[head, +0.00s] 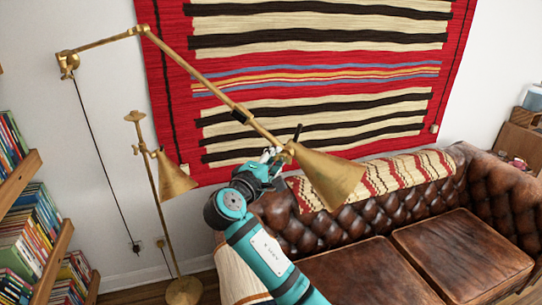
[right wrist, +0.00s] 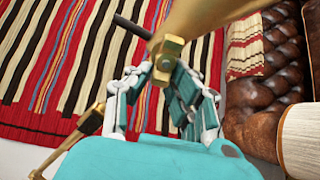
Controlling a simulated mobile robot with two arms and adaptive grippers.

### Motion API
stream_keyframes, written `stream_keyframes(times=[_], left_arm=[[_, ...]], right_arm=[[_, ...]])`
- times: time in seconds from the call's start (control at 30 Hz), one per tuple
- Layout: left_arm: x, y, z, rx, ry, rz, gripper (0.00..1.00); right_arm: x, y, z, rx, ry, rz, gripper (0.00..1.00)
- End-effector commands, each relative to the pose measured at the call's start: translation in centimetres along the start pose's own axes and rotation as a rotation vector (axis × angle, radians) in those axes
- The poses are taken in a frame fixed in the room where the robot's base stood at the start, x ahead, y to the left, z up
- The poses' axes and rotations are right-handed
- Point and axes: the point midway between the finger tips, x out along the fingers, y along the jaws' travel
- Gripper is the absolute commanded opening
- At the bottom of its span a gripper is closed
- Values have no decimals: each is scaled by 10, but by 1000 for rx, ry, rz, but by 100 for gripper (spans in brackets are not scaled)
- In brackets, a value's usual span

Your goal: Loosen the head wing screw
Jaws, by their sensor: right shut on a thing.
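A brass wall lamp has a cone-shaped head (head: 326,178) at the lower end of its long arm (head: 205,85). My right gripper (head: 271,154) is at the joint behind the cone, reaching up from below. In the right wrist view, the fingers of my right gripper (right wrist: 163,78) stand either side of the brass joint piece (right wrist: 168,50). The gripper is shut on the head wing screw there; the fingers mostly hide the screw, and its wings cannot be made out. A black rod (right wrist: 132,27) sticks out beside the joint. My left gripper is not in view.
A brass floor lamp (head: 172,178) stands left of my right arm. A brown leather sofa (head: 400,255) with a striped blanket (head: 380,176) lies below and right of the lamp head. A striped rug (head: 310,75) hangs behind. Bookshelves (head: 35,220) stand at the left.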

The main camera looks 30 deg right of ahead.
Motion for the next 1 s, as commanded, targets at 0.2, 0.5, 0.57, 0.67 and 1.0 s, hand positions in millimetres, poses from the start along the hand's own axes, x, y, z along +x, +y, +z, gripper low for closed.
stream_keyframes(times=[0.2, 0.5, 0.57, 0.67, 1.0], left_arm=[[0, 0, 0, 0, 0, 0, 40], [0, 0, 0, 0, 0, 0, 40], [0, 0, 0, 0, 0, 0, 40], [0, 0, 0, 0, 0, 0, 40], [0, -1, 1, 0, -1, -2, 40]], right_arm=[[0, 0, -1, -32, 4, 2, 0], [0, 0, -1, -37, 4, 2, 0], [0, 0, -1, -36, 4, 2, 0], [0, 0, -1, -36, 3, 1, 28], [0, 0, 0, -34, 1, 0, 43]])
